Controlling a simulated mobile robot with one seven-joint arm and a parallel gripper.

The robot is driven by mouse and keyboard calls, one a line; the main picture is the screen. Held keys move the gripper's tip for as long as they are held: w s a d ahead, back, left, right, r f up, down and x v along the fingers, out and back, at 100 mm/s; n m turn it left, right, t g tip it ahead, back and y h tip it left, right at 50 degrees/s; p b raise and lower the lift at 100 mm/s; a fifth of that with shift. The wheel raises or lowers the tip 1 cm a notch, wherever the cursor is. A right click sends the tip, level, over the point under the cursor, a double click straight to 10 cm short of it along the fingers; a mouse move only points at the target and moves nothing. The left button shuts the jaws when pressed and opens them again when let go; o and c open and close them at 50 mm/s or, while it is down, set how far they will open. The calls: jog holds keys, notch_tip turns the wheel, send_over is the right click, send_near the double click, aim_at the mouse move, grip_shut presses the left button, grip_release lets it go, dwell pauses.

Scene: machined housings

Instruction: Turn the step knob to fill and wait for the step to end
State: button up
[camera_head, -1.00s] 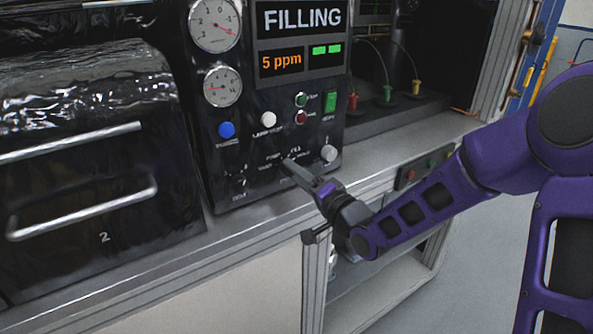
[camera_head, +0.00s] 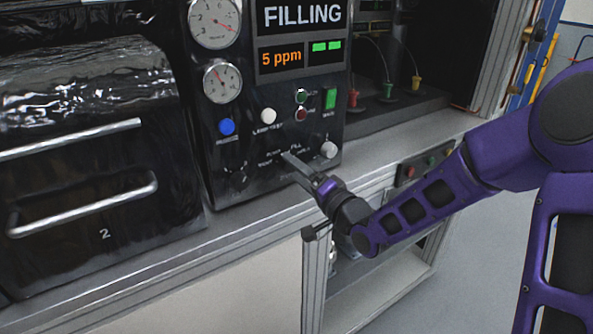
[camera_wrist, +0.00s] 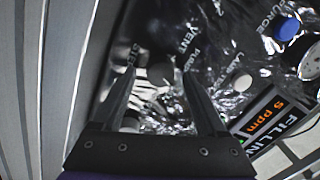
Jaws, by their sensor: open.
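The black control panel (camera_head: 265,191) stands upright on the bench. Its display (camera_head: 303,14) reads FILLING, with 5 ppm and two green bars below. The STEP label shows beside the left finger. The knob's pointer and any contact with it cannot be made out.
A white knob (camera_head: 329,150) is just right of my gripper. A blue button (camera_head: 227,127), a white button (camera_head: 268,116), two gauges and a green switch (camera_head: 330,98) are above. A black hood (camera_head: 100,190) with metal handles stands left. The bench edge runs below.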

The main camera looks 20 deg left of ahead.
jog(key=v, duration=1.1)
jog(key=shift+s+d, duration=0.3)
